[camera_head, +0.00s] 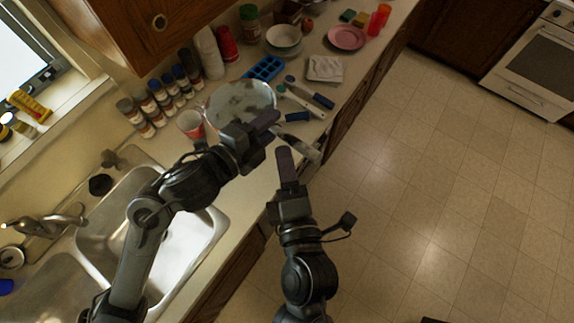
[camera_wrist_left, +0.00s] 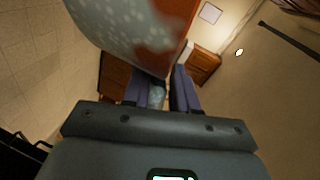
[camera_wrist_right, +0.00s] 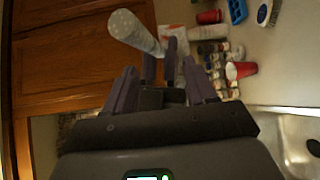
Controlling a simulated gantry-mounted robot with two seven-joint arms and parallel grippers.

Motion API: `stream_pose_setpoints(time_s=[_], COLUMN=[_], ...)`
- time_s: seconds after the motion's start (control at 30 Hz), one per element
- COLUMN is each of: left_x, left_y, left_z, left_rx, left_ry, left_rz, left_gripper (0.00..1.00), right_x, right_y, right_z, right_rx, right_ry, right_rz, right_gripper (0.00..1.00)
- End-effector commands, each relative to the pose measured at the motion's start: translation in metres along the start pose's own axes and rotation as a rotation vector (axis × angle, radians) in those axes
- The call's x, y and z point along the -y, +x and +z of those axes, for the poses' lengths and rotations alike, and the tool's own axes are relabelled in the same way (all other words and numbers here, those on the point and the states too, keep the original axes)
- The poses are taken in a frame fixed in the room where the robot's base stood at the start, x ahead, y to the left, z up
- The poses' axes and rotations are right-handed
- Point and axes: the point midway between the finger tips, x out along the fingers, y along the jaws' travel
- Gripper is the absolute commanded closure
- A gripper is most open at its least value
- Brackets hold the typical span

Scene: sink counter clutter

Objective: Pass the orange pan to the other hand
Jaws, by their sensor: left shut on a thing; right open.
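The pan (camera_head: 238,101) is held above the counter, its speckled grey, brown-patched round face showing in the head view. In the left wrist view the pan (camera_wrist_left: 125,25) shows grey speckles and rusty orange. My left gripper (camera_head: 268,122) is shut on its handle; the grip also shows in the left wrist view (camera_wrist_left: 162,92). The speckled handle (camera_head: 302,150) sticks out toward the lower right. In the right wrist view the handle (camera_wrist_right: 133,30) rises beyond the fingers. My right gripper (camera_head: 288,168) is open and empty, just below the handle; its fingers (camera_wrist_right: 160,92) appear apart from the handle.
A blue tray (camera_head: 264,68), brushes (camera_head: 305,95), a cloth (camera_head: 325,68), a bowl (camera_head: 284,38) and a pink plate (camera_head: 346,37) lie beyond. The sink (camera_head: 170,245) is at lower left. Open floor is right.

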Motion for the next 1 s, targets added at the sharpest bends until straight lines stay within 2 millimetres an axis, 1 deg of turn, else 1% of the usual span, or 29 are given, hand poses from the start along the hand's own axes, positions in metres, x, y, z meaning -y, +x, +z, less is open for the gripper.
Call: stream_pose_setpoints(time_s=[0.13, 0.23, 0.5, 0.7, 1.0], left_x=[0.002, 0.002, 0.002, 0.002, 0.002], left_y=[0.000, 0.000, 0.000, 0.000, 0.000], left_z=[0.000, 0.000, 0.000, 0.000, 0.000], left_rx=[-0.001, -0.001, -0.001, -0.001, -0.001], left_ry=[0.001, 0.001, 0.001, 0.001, 0.001], left_rz=[-0.004, -0.004, -0.004, -0.004, -0.004], left_gripper=[1.00, 1.00, 1.00, 1.00, 1.00], right_x=[-0.003, -0.003, -0.002, -0.002, -0.001], right_y=[-0.002, 0.003, 0.030, 0.043, 0.046], right_z=[0.000, 0.001, 0.003, 0.004, 0.004], right_rx=[0.036, 0.047, 0.052, 0.051, 0.050], right_ry=[-0.020, -0.030, -0.034, -0.031, -0.030], right_rz=[-0.018, -0.024, -0.026, -0.028, -0.030], right_gripper=[0.44, 0.44, 0.44, 0.44, 0.44])
